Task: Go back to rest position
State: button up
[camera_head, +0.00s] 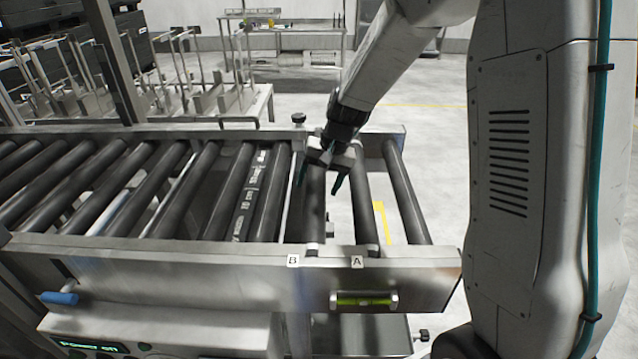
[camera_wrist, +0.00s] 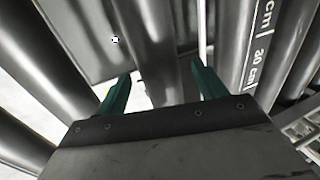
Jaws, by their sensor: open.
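My gripper (camera_head: 319,182) hangs over the right end of the roller conveyor (camera_head: 150,255), above the rollers near the labels B (camera_head: 293,261) and A (camera_head: 357,261). I cannot tell whether the fingertips touch the rollers.
A spirit level (camera_head: 364,300) is on the conveyor's front rail. A blue handle (camera_head: 60,298) and a lit panel (camera_head: 90,346) are at the lower left. Metal racks (camera_head: 200,95) and a table (camera_head: 290,28) stand behind. Open floor lies behind the conveyor's right end.

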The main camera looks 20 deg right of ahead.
jog(key=w+v, duration=0.1)
jog(key=v, duration=0.6)
jog(key=s+r+n+h, duration=0.1)
jog(key=s+r, duration=0.2)
jog(key=s, duration=0.8)
jog(key=s+r+n+h, duration=0.1)
jog(key=s+r+n, duration=0.1)
jog(key=s, duration=0.9)
jog(key=s+r+n+h, duration=0.1)
jog(key=s+r, duration=0.4)
jog(key=s, duration=0.6)
jog(key=shift+d, duration=0.35)
